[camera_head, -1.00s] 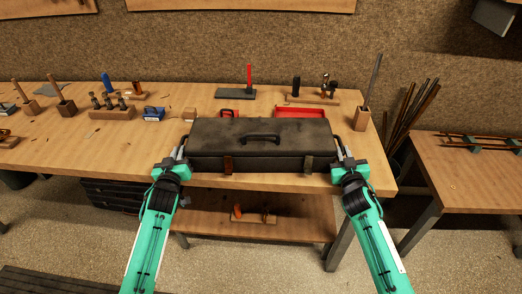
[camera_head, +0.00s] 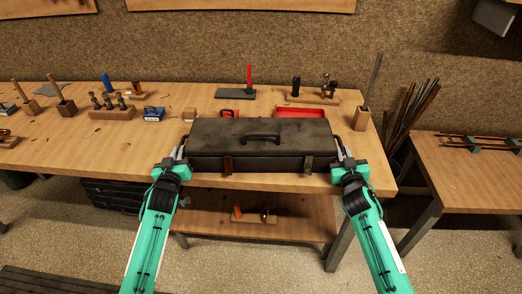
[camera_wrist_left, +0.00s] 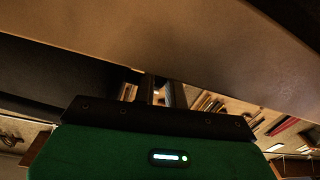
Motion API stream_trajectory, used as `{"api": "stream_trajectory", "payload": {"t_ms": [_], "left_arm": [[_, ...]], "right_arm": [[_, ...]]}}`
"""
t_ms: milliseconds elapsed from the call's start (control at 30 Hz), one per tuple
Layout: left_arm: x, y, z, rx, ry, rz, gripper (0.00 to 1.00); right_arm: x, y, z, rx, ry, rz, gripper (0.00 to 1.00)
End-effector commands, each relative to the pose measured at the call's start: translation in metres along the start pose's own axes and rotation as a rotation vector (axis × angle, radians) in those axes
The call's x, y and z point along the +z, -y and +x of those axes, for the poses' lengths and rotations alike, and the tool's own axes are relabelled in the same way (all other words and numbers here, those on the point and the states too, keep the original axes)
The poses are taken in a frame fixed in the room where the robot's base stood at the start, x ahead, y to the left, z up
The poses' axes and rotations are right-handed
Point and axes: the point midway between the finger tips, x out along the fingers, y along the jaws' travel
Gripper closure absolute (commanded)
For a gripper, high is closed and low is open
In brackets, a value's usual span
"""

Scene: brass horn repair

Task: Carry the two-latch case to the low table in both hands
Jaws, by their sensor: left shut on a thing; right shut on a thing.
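The two-latch case (camera_head: 262,160) is a long dark box at the front edge of the wooden workbench, lid closed, with a top handle and two brown latches on its front. It looks level; whether it rests on the bench or hangs just above it, I cannot tell. My left gripper (camera_head: 180,153) is shut on the case's left end handle, and my right gripper (camera_head: 345,152) on its right end handle. In the left wrist view the left fingers (camera_wrist_left: 158,92) show, but their grip is hard to make out. A lower wooden table (camera_head: 468,185) stands at the right.
Behind the case are a red tray (camera_head: 300,112), a grey block with a red post (camera_head: 237,94) and small tools. A block with a tall rod (camera_head: 362,118) stands right of it. Rods (camera_head: 405,115) lean between bench and table. The low table's front is clear; a rack (camera_head: 485,146) stands at its back.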

Motion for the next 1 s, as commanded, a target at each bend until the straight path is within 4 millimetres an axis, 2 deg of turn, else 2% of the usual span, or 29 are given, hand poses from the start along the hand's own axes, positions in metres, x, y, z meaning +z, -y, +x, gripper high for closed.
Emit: {"api": "stream_trajectory", "payload": {"t_ms": [667, 1000], "left_arm": [[-0.005, -0.001, 0.000, 0.001, -0.003, 0.000, 1.00], [-0.025, -0.005, 0.000, 0.002, -0.005, 0.000, 1.00]], "right_arm": [[-0.004, -0.001, 0.000, 0.000, -0.003, 0.000, 1.00], [-0.025, -0.005, 0.001, 0.000, -0.004, 0.000, 1.00]]}}
